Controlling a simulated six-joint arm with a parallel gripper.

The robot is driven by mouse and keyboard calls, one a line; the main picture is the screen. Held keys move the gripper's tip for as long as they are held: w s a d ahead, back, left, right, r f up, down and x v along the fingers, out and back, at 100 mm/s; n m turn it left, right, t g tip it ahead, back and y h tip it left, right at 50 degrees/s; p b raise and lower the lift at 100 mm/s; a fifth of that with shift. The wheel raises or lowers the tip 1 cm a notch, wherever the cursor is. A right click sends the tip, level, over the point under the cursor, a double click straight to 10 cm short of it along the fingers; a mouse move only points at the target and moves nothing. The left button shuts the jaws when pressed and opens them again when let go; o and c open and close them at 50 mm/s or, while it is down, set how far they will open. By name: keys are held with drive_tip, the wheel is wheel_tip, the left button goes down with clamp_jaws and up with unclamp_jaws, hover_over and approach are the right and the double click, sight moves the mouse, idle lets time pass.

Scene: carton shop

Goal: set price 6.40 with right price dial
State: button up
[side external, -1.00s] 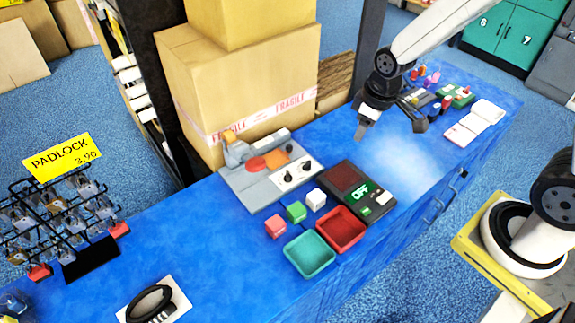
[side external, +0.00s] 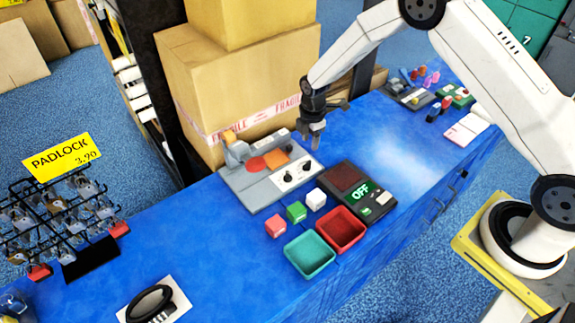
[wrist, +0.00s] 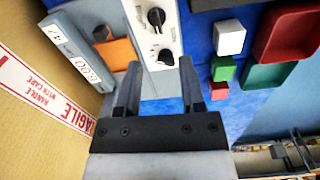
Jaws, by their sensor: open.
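A grey machine (side external: 250,197) stands on the blue counter, with a white panel (side external: 281,187) that bears two black dials. The right dial (side external: 305,166) also shows at the top of the wrist view (wrist: 156,17). My gripper (side external: 316,143) is open and empty, above and behind the panel's right end, apart from both dials. A slanted grey bar carries a label (wrist: 82,55) starting "EURO"; its digits are not clearly readable.
Stacked cartons (side external: 245,85) stand close behind the machine. In front are red (side external: 275,224), green (side external: 296,211) and white (side external: 316,199) cubes, a teal tray (side external: 310,271), a red tray (side external: 359,247) and a black device (side external: 385,205) reading OFF.

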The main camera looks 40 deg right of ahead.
sight(307, 162)
drive_tip(key=shift+w+f+n, duration=0.35)
drive_tip(key=shift+f+n, duration=0.15)
drive_tip(key=shift+f, duration=0.3)
drive_tip(key=shift+f, duration=0.15)
drive_tip(key=shift+f, duration=3.75)
clamp_jaws()
